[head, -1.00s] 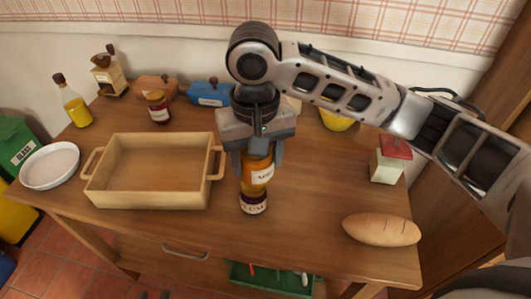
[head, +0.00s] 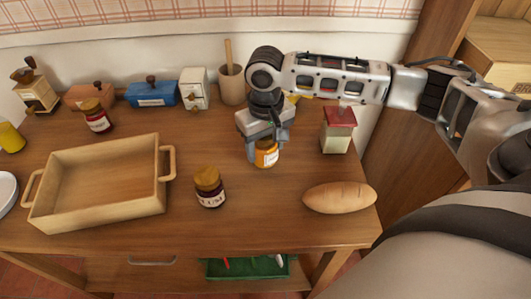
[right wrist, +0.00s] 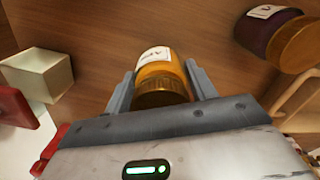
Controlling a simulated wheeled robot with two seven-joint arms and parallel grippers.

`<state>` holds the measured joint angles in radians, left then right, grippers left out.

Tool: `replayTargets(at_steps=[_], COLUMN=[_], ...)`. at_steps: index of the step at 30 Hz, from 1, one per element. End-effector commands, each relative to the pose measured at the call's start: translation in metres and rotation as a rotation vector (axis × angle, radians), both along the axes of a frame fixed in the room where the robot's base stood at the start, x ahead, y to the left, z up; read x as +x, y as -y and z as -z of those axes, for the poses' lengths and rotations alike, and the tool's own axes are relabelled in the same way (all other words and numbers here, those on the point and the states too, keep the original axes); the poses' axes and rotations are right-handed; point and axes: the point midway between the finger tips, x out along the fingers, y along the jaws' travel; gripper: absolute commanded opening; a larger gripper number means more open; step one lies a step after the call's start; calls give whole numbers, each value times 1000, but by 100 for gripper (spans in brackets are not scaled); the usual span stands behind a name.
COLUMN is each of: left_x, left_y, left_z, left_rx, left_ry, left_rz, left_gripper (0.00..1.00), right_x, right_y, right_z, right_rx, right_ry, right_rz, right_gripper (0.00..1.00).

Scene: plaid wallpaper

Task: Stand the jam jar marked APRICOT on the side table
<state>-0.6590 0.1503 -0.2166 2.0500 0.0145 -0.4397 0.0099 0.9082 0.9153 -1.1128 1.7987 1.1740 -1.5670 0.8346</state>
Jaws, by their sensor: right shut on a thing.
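The jam jar with amber contents and a white label (head: 266,157), taken as the APRICOT one, is held upright in my right gripper (head: 262,146). In the right wrist view the jar (right wrist: 160,72) sits between the two fingers of the gripper (right wrist: 160,88), its lid towards me. I cannot tell whether its base touches the wooden table (head: 240,225). The PLUM jar (head: 209,188), dark with a gold lid, stands alone to its front left; it also shows in the right wrist view (right wrist: 268,32). My left gripper is not in view.
A wooden tray (head: 98,224) fills the left. A bread loaf (head: 340,197) and a red-topped box (head: 338,131) are at the right. Another jar (head: 96,116), a blue box (head: 152,93) and a utensil pot (head: 231,86) stand behind. The front middle is clear.

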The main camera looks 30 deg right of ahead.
Motion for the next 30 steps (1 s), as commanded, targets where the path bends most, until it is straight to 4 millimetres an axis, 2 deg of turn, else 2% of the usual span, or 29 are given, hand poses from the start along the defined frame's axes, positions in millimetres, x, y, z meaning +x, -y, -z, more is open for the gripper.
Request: replayTargets(at_steps=[3,6,17,18,20,21,30], left_x=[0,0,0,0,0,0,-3], left_y=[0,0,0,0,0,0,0], left_z=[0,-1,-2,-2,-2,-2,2], left_rx=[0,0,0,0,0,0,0], left_ry=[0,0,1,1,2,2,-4], left_rz=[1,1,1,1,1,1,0], left_gripper=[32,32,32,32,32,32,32], right_x=[-1,0,0,-1,0,-1,0], right_y=[1,0,0,0,0,0,0], right_z=[20,28,32,33,33,33,31], right_rx=[-2,-1,-1,-1,-1,-1,-1], right_ry=[-2,-1,0,-1,0,0,0], right_rz=[0,1,0,0,0,0,0], right_gripper=[25,25,25,58,75,78,78])
